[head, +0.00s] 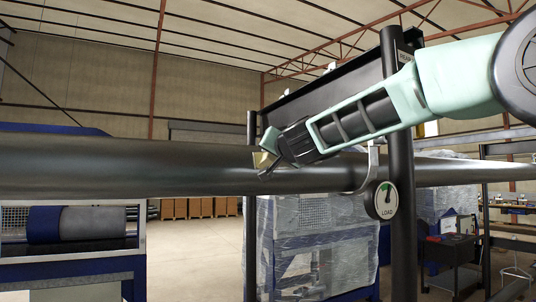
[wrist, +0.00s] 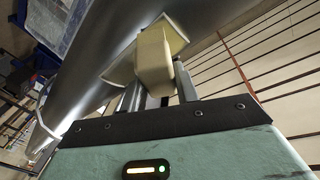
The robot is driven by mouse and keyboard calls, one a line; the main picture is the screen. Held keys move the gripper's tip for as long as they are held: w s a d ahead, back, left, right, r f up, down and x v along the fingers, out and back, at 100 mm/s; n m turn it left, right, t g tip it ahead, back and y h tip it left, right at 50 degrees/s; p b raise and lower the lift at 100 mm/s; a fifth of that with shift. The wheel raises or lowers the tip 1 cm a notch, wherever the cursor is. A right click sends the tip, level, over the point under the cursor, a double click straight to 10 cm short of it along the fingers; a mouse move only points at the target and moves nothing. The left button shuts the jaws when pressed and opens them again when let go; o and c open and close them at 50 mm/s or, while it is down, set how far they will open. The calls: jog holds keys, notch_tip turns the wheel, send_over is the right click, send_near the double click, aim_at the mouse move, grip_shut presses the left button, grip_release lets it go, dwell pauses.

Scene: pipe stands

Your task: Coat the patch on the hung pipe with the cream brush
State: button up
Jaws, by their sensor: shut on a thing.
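The hung pipe (head: 150,165) is a long dark grey tube running across the head view; it also fills the upper left of the wrist view (wrist: 85,70). My gripper (head: 270,153) is at the pipe's upper side, left of the dark post. It is shut on the cream brush (head: 262,159), a small cream block at the fingertips. In the wrist view the brush (wrist: 153,62) sticks out beyond the fingers towards the pipe. A wider pale piece shows behind it against the pipe; I cannot tell whether this is the brush's head or the patch. Contact with the pipe is unclear.
A dark upright post (head: 400,170) stands right of my gripper, under my arm. A metal hook (head: 373,165) and a round LOAD gauge (head: 386,200) are beside it. A plastic-wrapped machine (head: 315,245) stands below the pipe. The floor (head: 200,260) left of it is clear.

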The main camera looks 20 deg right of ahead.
jog(key=d+b, duration=0.5)
jog(key=d, duration=0.6)
jog(key=shift+w, duration=0.25)
dwell(0.6)
jog(key=s+r, duration=0.2)
jog(key=s, duration=0.5)
jog(key=shift+s+r, duration=0.25)
jog(key=shift+r, duration=0.15)
jog(key=shift+d, duration=0.1)
dwell(0.8)
